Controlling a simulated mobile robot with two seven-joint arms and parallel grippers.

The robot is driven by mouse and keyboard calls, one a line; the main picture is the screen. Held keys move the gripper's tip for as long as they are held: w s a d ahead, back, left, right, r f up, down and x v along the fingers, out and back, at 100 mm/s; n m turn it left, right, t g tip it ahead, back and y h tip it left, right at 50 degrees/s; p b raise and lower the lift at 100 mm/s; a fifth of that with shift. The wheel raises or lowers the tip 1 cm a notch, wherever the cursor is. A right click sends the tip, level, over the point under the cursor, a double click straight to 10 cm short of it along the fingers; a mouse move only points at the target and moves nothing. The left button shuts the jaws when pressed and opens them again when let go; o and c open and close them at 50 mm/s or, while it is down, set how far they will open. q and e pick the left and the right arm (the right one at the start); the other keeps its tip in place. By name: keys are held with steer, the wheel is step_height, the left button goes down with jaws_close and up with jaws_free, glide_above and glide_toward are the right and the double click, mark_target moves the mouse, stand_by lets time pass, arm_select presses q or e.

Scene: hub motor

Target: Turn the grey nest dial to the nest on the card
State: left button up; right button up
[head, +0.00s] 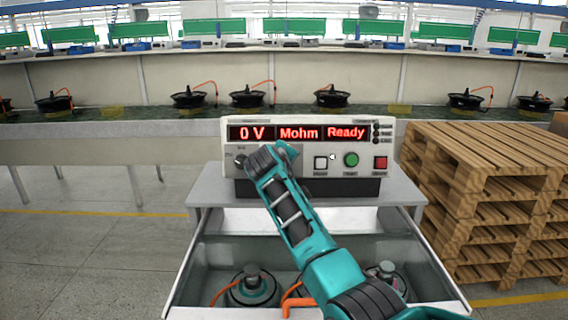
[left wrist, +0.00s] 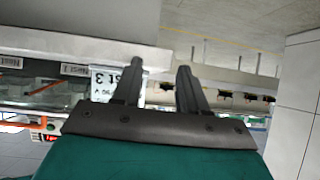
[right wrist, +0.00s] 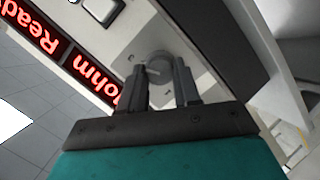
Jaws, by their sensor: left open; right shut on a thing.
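The grey nest dial (right wrist: 158,66) is a round knob on the light front panel of the tester (head: 300,133), with a pale mark on its face. My right gripper (right wrist: 160,76) has one finger on each side of it and is shut on it. In the head view my right arm covers most of the dial area. The white card (left wrist: 104,80) shows upside down in the left wrist view, partly behind a finger; its readable part looks like "st 3". My left gripper (left wrist: 160,68) is open and empty, near the card; it is outside the head view.
The tester's red display (head: 297,133) reads "0 V", "Mohm" and "Ready". A green button (head: 351,160) and a red button (head: 380,163) sit right of my arm. Below, an open bay holds hub motors (head: 252,288) with orange cables. Wooden pallets (head: 485,170) stand at the right.

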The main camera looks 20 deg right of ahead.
steer(key=o, duration=1.1)
steer(key=shift+c, duration=0.2)
steer(key=shift+s+a, duration=0.1)
steer(key=v, duration=1.2)
steer(key=shift+s, duration=0.3)
steer(key=shift+a, duration=0.15)
